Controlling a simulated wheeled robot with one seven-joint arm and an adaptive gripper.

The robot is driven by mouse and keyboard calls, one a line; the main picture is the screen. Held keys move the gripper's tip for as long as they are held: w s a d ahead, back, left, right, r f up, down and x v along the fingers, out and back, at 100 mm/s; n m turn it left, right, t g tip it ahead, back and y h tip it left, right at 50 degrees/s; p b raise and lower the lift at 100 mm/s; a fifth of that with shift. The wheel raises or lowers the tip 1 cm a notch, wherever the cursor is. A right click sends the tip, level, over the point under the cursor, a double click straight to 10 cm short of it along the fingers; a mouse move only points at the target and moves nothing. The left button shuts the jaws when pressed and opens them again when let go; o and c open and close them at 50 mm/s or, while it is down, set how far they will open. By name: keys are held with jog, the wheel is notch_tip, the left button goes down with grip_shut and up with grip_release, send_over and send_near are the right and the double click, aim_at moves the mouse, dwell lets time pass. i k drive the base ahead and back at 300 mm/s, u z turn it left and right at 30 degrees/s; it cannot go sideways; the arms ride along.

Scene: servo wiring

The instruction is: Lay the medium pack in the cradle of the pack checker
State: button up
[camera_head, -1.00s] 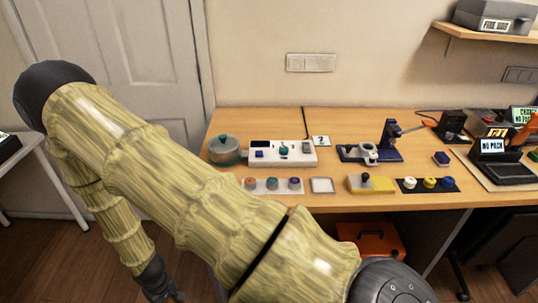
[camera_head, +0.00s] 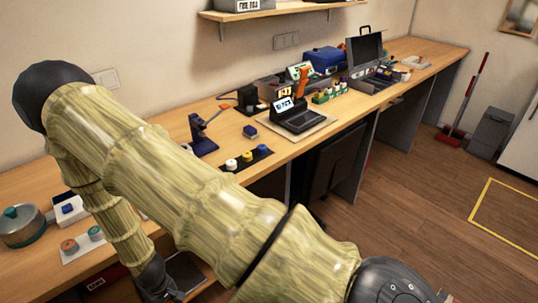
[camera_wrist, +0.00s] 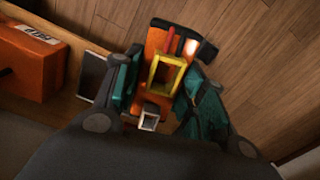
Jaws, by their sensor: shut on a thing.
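My gripper (camera_wrist: 160,98) is shut on an orange-and-black pack (camera_wrist: 155,42) with a yellow frame and a red strip, between its teal fingers in the wrist view. In the head view my gripper (camera_head: 165,287) hangs low at the table's front edge; the held pack is not clear there. I cannot tell its size against other packs. A black device with a lit, lettered screen (camera_head: 285,105), apparently the pack checker, stands on a pale mat farther right. Its cradle is too small to make out. My gripper is well away from it.
The wooden table (camera_head: 215,165) runs along the wall. A blue stand (camera_head: 201,136), a dark strip of round caps (camera_head: 247,158) and a green rack (camera_head: 330,95) stand on it. An orange box (camera_wrist: 30,62) is left in the wrist view. Open floor (camera_head: 430,190) lies right.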

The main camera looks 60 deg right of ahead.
aim_at(305, 119)
jog(key=z, duration=1.7)
jog(key=i, duration=0.6)
